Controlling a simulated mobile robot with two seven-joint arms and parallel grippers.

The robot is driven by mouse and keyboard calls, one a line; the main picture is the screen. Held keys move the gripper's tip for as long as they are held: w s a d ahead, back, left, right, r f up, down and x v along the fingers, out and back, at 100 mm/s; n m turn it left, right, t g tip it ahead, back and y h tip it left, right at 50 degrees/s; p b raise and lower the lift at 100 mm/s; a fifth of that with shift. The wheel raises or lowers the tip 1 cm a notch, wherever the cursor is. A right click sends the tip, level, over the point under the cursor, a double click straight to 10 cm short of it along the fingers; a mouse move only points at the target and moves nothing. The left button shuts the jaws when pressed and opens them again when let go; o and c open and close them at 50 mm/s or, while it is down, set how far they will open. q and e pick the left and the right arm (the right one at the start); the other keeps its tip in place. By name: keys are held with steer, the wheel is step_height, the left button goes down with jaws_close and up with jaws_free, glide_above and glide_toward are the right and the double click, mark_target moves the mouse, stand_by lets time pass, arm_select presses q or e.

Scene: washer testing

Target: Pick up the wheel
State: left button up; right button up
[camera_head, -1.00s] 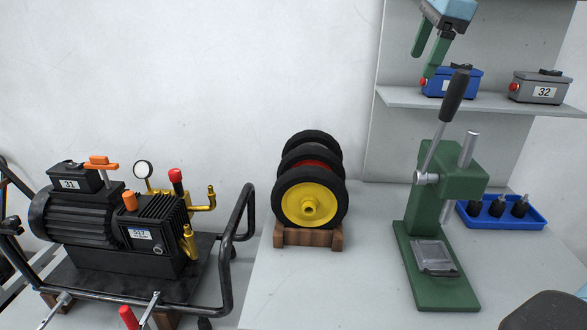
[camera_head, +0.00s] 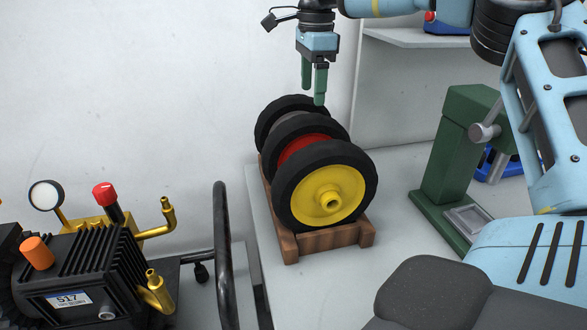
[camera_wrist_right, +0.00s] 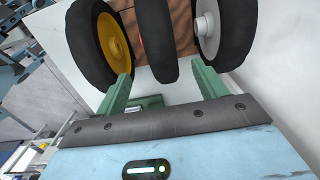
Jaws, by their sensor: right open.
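Several wheels with black tyres stand upright in a row in a wooden rack (camera_head: 335,238). The front wheel has a yellow hub (camera_head: 325,195), the middle wheel a red hub (camera_head: 297,149), and the rear wheel a grey hub (camera_head: 268,122). My right gripper (camera_head: 313,95) points down just above the row, around the rear and middle wheels. In the right wrist view its green fingers (camera_wrist_right: 160,85) are apart, with the middle wheel's tyre (camera_wrist_right: 155,40) reaching between them and the yellow wheel (camera_wrist_right: 100,45) and grey-hubbed wheel (camera_wrist_right: 222,35) outside. My left gripper is not in view.
A black pump with brass fittings (camera_head: 85,270) and a black tube frame (camera_head: 222,250) stand at the left. A green press (camera_head: 455,150) stands to the right of the rack. A shelf (camera_head: 410,38) is on the back wall.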

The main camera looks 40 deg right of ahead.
mark_target(309, 115)
steer(key=shift+a+f, duration=0.1)
steer(key=shift+f, duration=0.6)
steer(key=shift+w+a+f, duration=0.15)
steer(key=shift+w+f, duration=0.1)
steer(key=shift+w, duration=0.35)
steer(key=shift+s+f, duration=0.15)
steer(key=shift+s, duration=0.05)
steer(key=shift+f, duration=0.85)
steer(key=shift+w+f, duration=0.1)
steer(key=shift+f, duration=0.15)
steer(key=shift+s+f, duration=0.2)
steer(key=shift+f, duration=2.35)
steer(key=shift+c, duration=0.4)
